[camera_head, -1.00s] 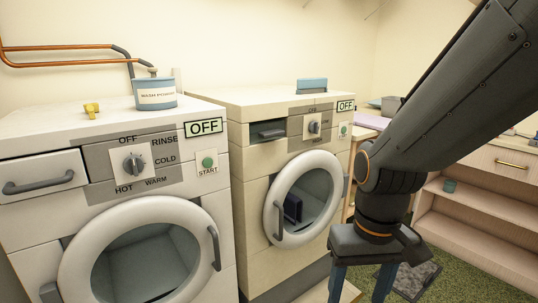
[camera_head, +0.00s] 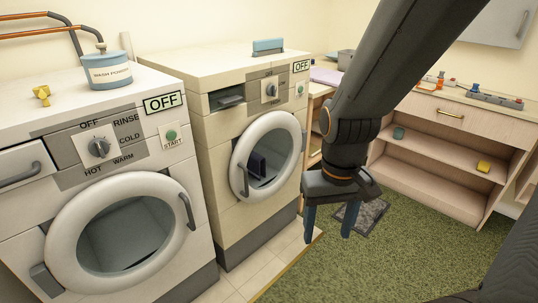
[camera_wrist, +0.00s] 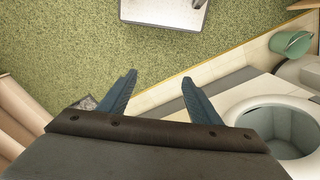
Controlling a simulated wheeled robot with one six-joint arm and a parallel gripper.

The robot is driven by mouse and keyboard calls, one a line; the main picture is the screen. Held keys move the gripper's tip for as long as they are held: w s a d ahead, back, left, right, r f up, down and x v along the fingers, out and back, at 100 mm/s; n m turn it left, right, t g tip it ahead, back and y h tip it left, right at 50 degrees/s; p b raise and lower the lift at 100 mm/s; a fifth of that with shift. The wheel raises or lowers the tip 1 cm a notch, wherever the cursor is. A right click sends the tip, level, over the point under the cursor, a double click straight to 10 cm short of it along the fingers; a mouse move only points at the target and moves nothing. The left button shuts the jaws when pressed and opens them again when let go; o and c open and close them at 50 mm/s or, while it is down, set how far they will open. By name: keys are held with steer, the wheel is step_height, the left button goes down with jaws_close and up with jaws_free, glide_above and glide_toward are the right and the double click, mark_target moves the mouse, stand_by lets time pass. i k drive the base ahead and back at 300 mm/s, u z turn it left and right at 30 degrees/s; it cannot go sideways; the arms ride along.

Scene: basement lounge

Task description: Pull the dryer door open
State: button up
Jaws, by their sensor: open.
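The dryer, a cream machine (camera_head: 225,160), stands right of a white washing machine (camera_head: 105,175) in the head view. Its round door (camera_head: 279,150) looks shut, with a pale ring, dark glass and a grey upright handle (camera_head: 244,180) on the left. A dark blue thing shows behind the glass. My gripper (camera_head: 327,230) points down, open and empty, right of the dryer door and apart from it. In the wrist view my gripper (camera_wrist: 160,78) has its fingers spread with nothing between them. A round pale ring (camera_wrist: 240,113) shows at lower right there; I cannot tell which door it is.
A blue tub (camera_head: 107,70) and a yellow piece (camera_head: 41,95) sit on the washing machine. The tiled strip (camera_head: 270,248) ends at green carpet (camera_head: 365,260), which is mostly open. A dark mat (camera_head: 361,216) lies behind my gripper. Wooden shelves (camera_head: 440,165) stand at right.

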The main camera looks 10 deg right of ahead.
mark_target(238, 177)
steer(key=u, duration=0.05)
steer(key=k, duration=0.5)
steer(key=u, duration=1)
steer(key=i, duration=1)
steer(key=z, duration=2.1)
